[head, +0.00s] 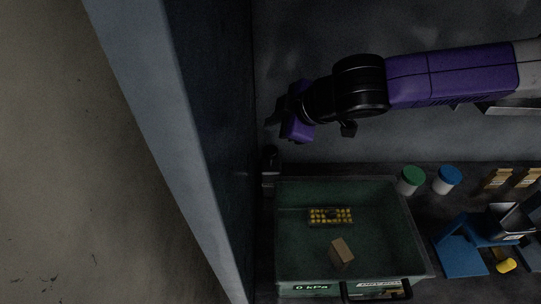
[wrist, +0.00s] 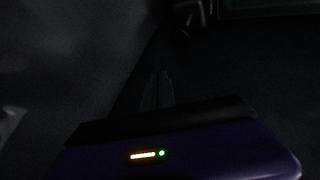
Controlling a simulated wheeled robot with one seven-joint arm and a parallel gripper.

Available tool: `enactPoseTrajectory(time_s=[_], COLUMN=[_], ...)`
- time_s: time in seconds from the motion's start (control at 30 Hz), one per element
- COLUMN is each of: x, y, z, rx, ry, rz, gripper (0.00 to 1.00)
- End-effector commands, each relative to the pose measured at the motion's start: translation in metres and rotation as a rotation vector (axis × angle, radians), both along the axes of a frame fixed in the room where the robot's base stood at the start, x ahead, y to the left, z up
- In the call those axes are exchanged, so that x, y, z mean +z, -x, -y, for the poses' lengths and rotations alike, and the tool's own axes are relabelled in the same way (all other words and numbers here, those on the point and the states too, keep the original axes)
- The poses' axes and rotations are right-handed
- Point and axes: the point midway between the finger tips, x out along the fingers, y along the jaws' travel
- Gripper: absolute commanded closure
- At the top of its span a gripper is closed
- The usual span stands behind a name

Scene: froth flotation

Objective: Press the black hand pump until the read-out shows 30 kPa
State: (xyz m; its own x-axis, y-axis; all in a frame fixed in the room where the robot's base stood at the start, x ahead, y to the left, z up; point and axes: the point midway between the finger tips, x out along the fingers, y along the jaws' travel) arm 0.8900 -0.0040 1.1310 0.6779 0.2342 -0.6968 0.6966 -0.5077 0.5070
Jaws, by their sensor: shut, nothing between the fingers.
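The black hand pump (head: 270,156) appears as a small dark upright shape beside the wall, at the far left corner of the green tank (head: 276,230). In the wrist view a dark knob-like shape near the top (wrist: 190,20) may be the same pump; it is too dark to be sure. The read-out (head: 311,287) on the tank's front shows 0 kPa. My gripper (head: 273,118) is shut and empty, above the pump in the head picture and apart from it. Its closed fingers show dimly in the wrist view (wrist: 161,90).
A tall wall (head: 180,150) stands close on the left. In the tank lie a yellow-studded block (head: 331,216) and a brown block (head: 341,253). Green-lidded (head: 411,180) and blue-lidded (head: 447,180) jars and a blue stand (head: 460,255) are to the right.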

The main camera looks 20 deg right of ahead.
Motion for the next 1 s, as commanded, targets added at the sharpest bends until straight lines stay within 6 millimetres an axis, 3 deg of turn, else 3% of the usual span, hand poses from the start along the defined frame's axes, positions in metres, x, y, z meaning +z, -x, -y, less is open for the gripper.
enactPoseTrajectory(time_s=[0.03,0.1,0.33,1.0], x=[-0.014,-0.024,-0.046,-0.05], y=[0.0,0.0,0.0,0.0], z=[0.0,0.0,0.0,0.0], rx=[0.0,0.0,0.0,0.001], ry=[0.001,0.002,-0.002,0.001], rz=[0.0,0.001,-0.001,0.0], gripper=[1.0,1.0,1.0,1.0])
